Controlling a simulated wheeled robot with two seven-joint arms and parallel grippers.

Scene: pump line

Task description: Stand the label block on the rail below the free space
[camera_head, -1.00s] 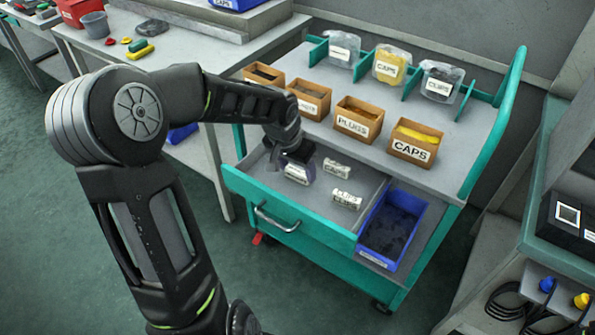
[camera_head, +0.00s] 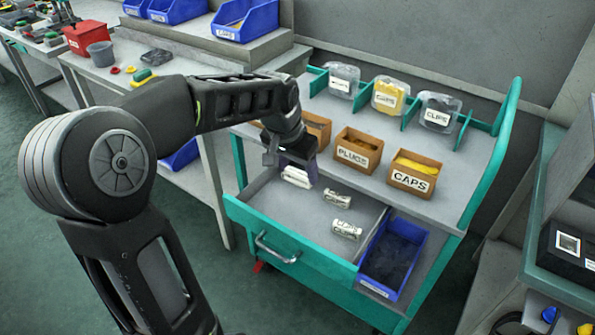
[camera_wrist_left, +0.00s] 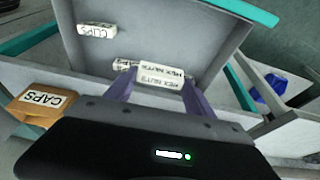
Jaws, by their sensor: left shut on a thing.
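My left gripper (camera_head: 297,165) is shut on a white label block (camera_head: 296,178), held above the left part of the open drawer. In the left wrist view the block (camera_wrist_left: 162,74) reads HEX NUTS and sits between the two purple fingers. Two other white label blocks lie in the drawer in the head view, one behind (camera_head: 337,198) and one in front (camera_head: 346,229). In the wrist view one reads like CLIPS (camera_wrist_left: 97,30), and another is partly hidden behind the held block. I cannot clearly pick out the rail or a free space. My right gripper is out of view.
On the teal cart top stand open boxes, PLUGS (camera_head: 358,152) and CAPS (camera_head: 415,175) among them; my arm covers the left ones. Labelled clear bags (camera_head: 390,97) stand behind, between teal dividers.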

